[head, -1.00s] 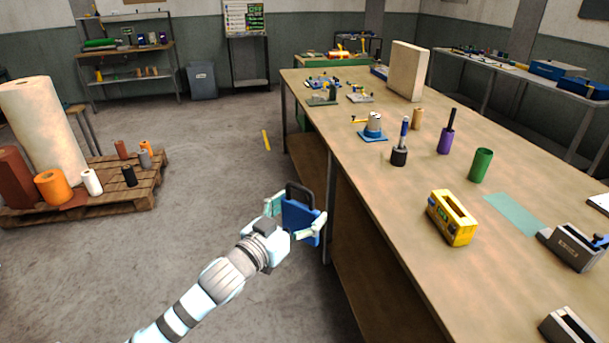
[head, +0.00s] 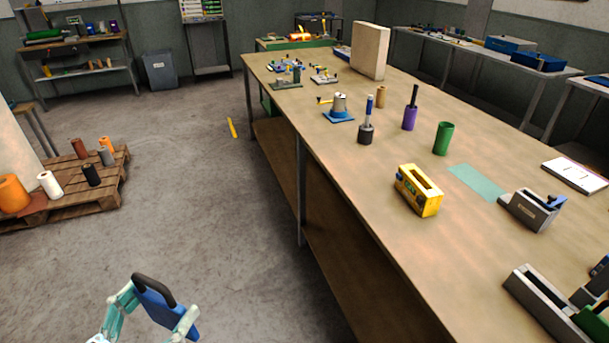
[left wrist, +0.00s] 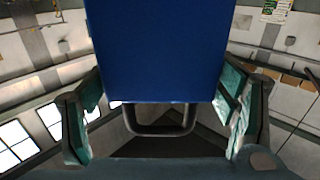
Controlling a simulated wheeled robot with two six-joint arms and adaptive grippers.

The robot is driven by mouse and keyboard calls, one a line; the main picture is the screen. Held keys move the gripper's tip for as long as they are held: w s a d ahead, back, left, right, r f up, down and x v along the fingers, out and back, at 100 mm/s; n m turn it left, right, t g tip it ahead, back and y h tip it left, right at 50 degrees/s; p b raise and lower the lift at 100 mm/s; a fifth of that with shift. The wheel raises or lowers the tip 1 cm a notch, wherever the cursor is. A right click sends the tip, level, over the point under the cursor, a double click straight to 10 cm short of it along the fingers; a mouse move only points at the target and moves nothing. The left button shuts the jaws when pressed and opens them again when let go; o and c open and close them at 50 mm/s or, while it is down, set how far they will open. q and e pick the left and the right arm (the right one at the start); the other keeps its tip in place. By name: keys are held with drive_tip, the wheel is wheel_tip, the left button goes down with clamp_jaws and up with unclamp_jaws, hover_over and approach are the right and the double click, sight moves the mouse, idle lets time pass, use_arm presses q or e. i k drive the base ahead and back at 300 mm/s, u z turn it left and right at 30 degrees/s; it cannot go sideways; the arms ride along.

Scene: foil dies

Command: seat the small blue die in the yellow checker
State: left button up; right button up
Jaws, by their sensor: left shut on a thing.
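My left gripper (head: 152,312) is shut on the small blue die (head: 161,304), a flat blue block with a dark loop handle. It holds the die over the floor, left of the workbench and well apart from it. In the left wrist view the blue die (left wrist: 157,50) fills the middle between the two fingers, with its dark handle nearest the wrist. The yellow checker (head: 418,190) is a yellow block with a long slot in its top. It stands on the bench near its left edge, and the slot looks empty. My right gripper is out of view.
The long workbench (head: 385,240) has a green cylinder (head: 443,138), a dark holder (head: 366,133) with a blue-handled tool, and a teal mat (head: 477,182) around the checker. Grey slotted blocks (head: 533,209) stand at the right. A pallet (head: 100,195) with rolls is on the floor at left.

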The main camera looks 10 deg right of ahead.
sight(420, 188)
drive_tip(key=u, duration=0.6)
drive_tip(key=i, duration=1.4)
drive_tip(key=z, duration=3.8)
